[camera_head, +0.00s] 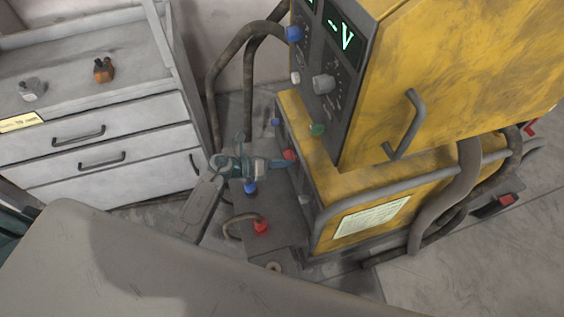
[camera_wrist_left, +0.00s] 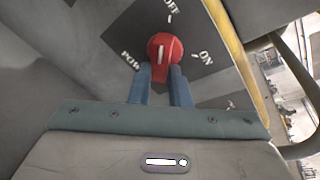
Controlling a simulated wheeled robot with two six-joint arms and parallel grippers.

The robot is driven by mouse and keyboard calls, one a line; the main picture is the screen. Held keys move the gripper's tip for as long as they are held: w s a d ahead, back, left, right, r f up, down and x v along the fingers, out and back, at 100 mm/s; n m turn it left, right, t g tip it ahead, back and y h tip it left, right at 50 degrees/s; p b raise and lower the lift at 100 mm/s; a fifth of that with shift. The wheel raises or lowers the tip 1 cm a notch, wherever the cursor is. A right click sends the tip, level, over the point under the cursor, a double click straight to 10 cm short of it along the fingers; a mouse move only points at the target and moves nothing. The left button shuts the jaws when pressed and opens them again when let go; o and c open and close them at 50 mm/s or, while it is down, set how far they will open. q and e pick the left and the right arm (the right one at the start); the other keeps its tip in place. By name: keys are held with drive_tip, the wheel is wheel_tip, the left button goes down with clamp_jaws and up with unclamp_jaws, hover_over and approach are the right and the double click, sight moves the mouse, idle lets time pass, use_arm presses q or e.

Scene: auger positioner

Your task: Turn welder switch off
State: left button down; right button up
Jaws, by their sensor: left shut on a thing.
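The yellow welder (camera_head: 440,60) stands right of centre in the head view. Its red power switch (camera_wrist_left: 165,47) is a round knob on a dark plate with the words OFF, ON and POWER, near the top of the left wrist view. The white line on the knob runs nearly upright in that picture, roughly toward the OFF side. The switch shows small in the head view (camera_head: 290,155). My left gripper (camera_wrist_left: 165,82) has its two blue-grey fingers shut on the lower part of the knob. The fingers hide part of it. My right gripper is not in view.
A grey drawer cabinet (camera_head: 95,150) with small orange (camera_head: 103,70) and grey (camera_head: 32,88) items on top stands at the left. Thick hoses and a grey rail (camera_head: 400,185) run around the welder. A red plug (camera_head: 261,227) and a blue plug (camera_head: 251,187) sit low by its front.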

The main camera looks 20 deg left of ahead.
use_arm(q)
drive_tip(key=c, duration=1.4)
unclamp_jaws()
drive_tip(key=shift+w+r, duration=0.1)
drive_tip(key=shift+r, duration=0.05)
drive_tip(key=shift+o, duration=0.2)
